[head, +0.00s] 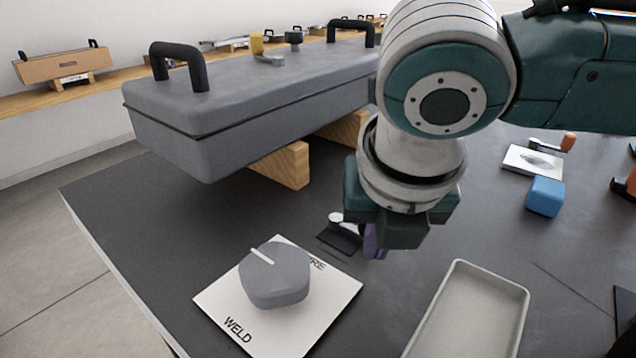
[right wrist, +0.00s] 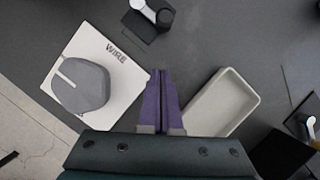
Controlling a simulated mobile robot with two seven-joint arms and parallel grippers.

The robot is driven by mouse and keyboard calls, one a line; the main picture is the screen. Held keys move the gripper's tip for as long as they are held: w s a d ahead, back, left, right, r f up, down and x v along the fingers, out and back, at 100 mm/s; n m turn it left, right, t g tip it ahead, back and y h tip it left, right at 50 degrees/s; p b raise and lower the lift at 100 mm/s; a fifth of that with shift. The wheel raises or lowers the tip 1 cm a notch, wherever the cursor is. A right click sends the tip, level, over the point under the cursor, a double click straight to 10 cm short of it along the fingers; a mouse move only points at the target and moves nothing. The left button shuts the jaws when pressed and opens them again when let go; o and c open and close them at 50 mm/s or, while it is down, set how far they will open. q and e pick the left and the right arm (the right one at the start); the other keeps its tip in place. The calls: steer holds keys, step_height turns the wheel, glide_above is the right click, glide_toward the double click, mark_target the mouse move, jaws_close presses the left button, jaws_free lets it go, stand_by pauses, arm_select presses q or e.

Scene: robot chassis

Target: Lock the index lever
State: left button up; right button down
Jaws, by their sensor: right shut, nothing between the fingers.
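A small lever with a pale metal pivot on a black base (head: 338,232) stands on the table just left of my right gripper. It also shows at the top of the right wrist view (right wrist: 150,14), ahead of the fingertips and apart from them. A lever with an orange handle (head: 566,142) sits on a white plate at the right. No label shows which one is the index lever. My right gripper (head: 375,240) points down over the table, its purple fingers (right wrist: 160,82) shut and empty. Its arm hides part of the table behind it. My left gripper is out of view.
A grey selector knob (head: 275,278) sits on a white WELD/WIRE plate (head: 335,291) in front. A beige tray (head: 440,335) lies front right, a blue block (head: 545,197) farther right. A large grey case (head: 250,95) rests on wooden blocks (head: 285,166) behind.

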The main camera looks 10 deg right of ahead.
steer(key=w, duration=0.1)
steer(key=w+f, duration=0.1)
steer(key=w+d, duration=0.1)
steer(key=shift+w+f+b, duration=0.15)
steer(key=shift+f+b, duration=0.05)
steer(key=shift+b, duration=0.2)
steer(key=shift+w+d, duration=0.15)
steer(key=shift+w, duration=0.35)
steer(key=shift+r, duration=0.1)
